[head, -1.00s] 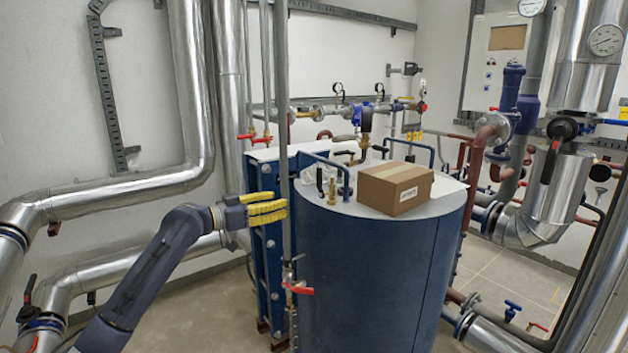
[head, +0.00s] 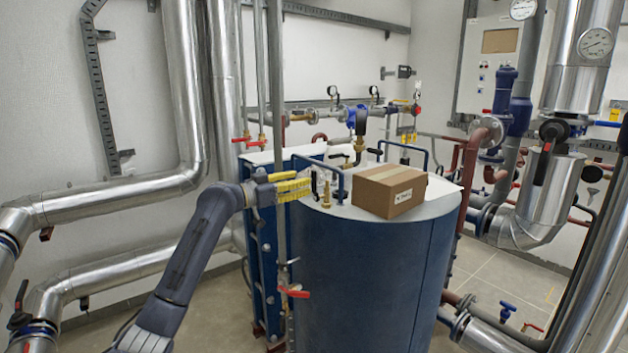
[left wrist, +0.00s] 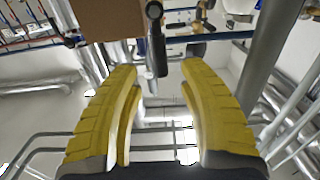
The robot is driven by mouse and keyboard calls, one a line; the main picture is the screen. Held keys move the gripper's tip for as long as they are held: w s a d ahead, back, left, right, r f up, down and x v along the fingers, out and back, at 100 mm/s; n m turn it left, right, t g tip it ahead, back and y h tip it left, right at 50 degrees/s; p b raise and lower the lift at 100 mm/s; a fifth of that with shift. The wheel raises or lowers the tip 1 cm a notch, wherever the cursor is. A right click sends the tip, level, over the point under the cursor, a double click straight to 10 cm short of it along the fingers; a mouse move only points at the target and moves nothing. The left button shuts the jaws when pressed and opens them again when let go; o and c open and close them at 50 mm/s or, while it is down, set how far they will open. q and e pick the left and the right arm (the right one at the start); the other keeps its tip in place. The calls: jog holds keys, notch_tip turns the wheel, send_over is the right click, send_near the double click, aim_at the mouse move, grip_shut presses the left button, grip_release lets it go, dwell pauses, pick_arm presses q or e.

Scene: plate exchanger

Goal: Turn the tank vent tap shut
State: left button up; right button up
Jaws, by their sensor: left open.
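The blue tank (head: 375,270) stands in the middle of the head view with a pale round top. A small tap with an upright black handle (head: 327,192) and a brass fitting (head: 313,194) stand at the left of its top. My left gripper (head: 310,186) comes in from the left with yellow fingers, beside the tap in the picture. In the left wrist view its fingers (left wrist: 160,95) are apart and empty. A black handle (left wrist: 158,50) shows beyond them, between the tips. I cannot tell whether they touch it. My right gripper is out of view.
A cardboard box (head: 390,192) sits on the tank top right of the tap; it also shows in the left wrist view (left wrist: 95,20). A blue rail (head: 322,160) arches near the tap. A thin vertical pipe (head: 277,110) with a red-handled valve (head: 293,292) stands close to my left arm.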

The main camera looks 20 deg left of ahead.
aim_at(312, 179)
pick_arm(q)
jog(key=shift+x, duration=2.8)
grip_shut()
